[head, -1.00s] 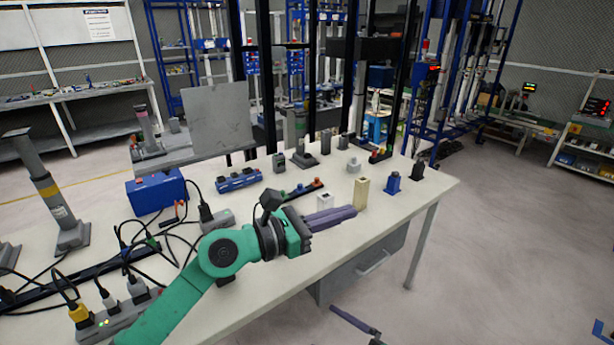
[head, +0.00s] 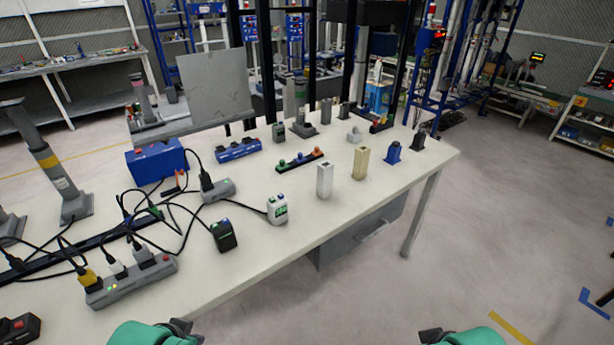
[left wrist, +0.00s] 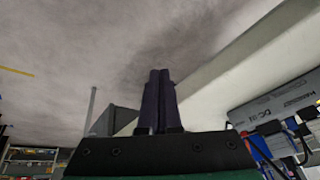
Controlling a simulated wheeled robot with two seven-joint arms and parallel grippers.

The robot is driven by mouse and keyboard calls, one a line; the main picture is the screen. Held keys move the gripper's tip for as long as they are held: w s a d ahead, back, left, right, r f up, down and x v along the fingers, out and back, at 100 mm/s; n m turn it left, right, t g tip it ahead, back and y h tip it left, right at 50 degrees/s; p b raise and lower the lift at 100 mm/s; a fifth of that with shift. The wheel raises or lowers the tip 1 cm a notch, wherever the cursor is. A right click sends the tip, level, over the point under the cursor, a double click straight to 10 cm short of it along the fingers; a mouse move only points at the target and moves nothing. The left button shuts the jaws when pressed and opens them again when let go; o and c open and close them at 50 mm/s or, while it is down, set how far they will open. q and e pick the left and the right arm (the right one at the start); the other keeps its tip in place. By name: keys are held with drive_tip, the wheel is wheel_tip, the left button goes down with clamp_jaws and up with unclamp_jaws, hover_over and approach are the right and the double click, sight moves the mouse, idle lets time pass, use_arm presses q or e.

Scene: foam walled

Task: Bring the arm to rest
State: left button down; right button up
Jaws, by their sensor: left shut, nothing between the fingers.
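My left arm (head: 155,333) shows as a green link at the bottom edge of the head view, left of centre, below the table's front edge. Its gripper is outside the head view. In the left wrist view the left gripper (left wrist: 158,75) has its two dark purple fingers pressed together, with nothing between them. The floor and the table's pale edge lie behind the fingers there. My right arm (head: 465,337) shows only as a green link at the bottom right of the head view; its gripper is out of frame.
The pale table (head: 255,275) holds a white block (head: 324,181), a cream block (head: 360,164), a white device (head: 278,209), a black device (head: 225,236) and a power strip (head: 132,283) with cables. A grey drawer (head: 365,238) hangs below.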

use_arm(q)
drive_tip(key=s+f+g, duration=0.1)
drive_tip(key=s+f, duration=0.2)
drive_tip(key=f, duration=0.9)
drive_tip(key=s+f+g, duration=0.1)
drive_tip(key=s+f, duration=0.1)
drive_tip(key=f, duration=1)
use_arm(e)
drive_tip(key=s+d+f+g, duration=0.1)
drive_tip(key=s+f+g, duration=0.15)
drive_tip(key=f, duration=2.05)
use_arm(q)
drive_tip(key=s+a+f+g, duration=0.1)
drive_tip(key=s+a+f, duration=0.1)
drive_tip(key=s+f, duration=1.2)
drive_tip(key=s, duration=0.2)
drive_tip(key=shift+s+a+f+g, duration=0.25)
drive_tip(key=shift+s+f+g, duration=0.05)
drive_tip(key=shift+s+f, duration=0.1)
use_arm(e)
drive_tip(key=s+d+f, duration=0.3)
drive_tip(key=s+f, duration=1.1)
drive_tip(key=s, duration=0.3)
drive_tip(key=shift+s+f+n+h, duration=0.15)
drive_tip(key=shift+f+n+h, duration=0.05)
drive_tip(key=shift+n+h, duration=0.2)
